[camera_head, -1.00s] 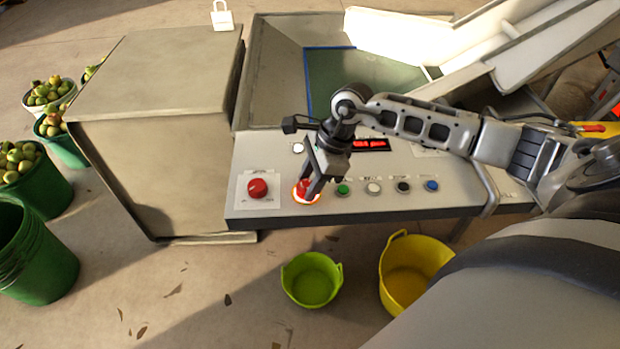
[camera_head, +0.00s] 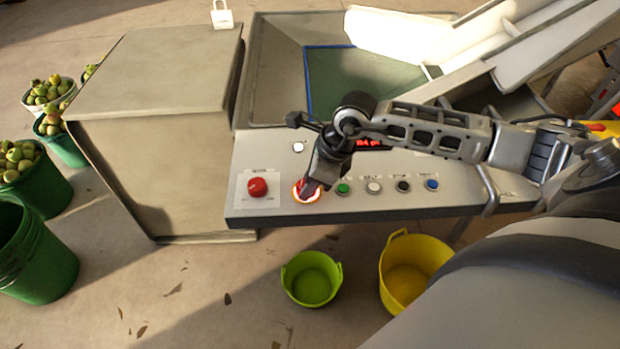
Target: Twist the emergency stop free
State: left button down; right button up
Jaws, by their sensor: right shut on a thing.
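The emergency stop (camera_head: 299,193) is a red button with a glowing ring around its base, on the sloped grey control panel (camera_head: 470,205). My right gripper (camera_head: 309,187) reaches down over it from the upper right and is shut on it, hiding much of the red cap. My left gripper is not in view.
A red rotary knob (camera_head: 257,187) sits on a white plate left of the stop. A green button (camera_head: 343,188), white button (camera_head: 373,187), black button (camera_head: 403,186) and blue button (camera_head: 432,184) line up to the right. A red display (camera_head: 367,143) is partly behind my arm.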

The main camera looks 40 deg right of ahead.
jog(key=shift+m+t+h, duration=0.4)
jog(key=shift+m, duration=0.9)
jog(key=o, duration=1)
jog(key=shift+s+r, duration=0.1)
jog(key=b+v, duration=0.1)
jog(key=v, duration=1.4)
jog(key=shift+s+a+r+b, duration=0.1)
jog(key=shift+r+b, duration=0.2)
jog(key=shift+r, duration=0.1)
